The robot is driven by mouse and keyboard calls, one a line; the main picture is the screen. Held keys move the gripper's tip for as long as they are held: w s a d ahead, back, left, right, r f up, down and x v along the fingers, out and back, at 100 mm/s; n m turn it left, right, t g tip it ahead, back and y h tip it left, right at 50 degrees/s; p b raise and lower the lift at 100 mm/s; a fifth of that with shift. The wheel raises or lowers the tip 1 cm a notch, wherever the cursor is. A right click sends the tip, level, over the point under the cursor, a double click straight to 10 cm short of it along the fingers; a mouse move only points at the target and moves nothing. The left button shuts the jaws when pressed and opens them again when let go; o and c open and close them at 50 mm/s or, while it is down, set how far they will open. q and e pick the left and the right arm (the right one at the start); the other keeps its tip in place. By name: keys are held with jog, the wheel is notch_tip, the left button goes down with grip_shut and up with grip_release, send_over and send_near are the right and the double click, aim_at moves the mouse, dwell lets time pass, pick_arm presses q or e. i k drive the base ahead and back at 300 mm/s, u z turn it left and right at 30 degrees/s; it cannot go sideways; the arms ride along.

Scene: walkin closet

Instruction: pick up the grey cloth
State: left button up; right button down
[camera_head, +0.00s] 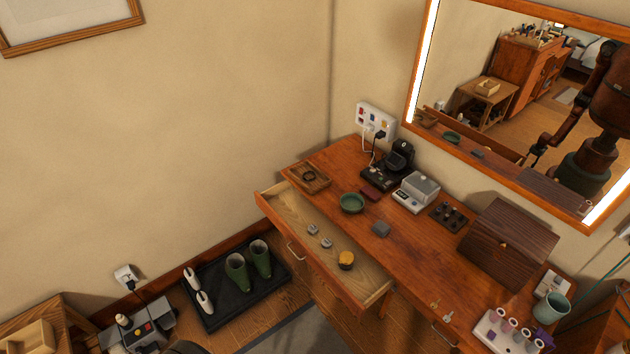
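A small dark grey folded piece (381,229), which looks like the grey cloth, lies on the wooden dresser top (400,258) near its front edge, to the right of a green bowl (352,203). Nothing covers it. Neither of my grippers shows directly in the head view. My body and part of an arm appear only as a reflection in the mirror (480,75), too small to read the fingers.
The dresser's drawer (330,268) is pulled open, holding a yellow-topped round item (346,260) and small grey pieces. A grey scale (415,192), black device (390,168), small rack (448,215) and wooden chest (508,243) stand around the cloth. Boots (248,263) stand on a floor tray.

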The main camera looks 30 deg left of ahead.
aim_at(381, 230)
jog(key=z, duration=0.5)
jog(key=k, duration=1.1)
jog(key=u, duration=0.45)
jog(key=i, duration=1.45)
jog(key=z, duration=0.35)
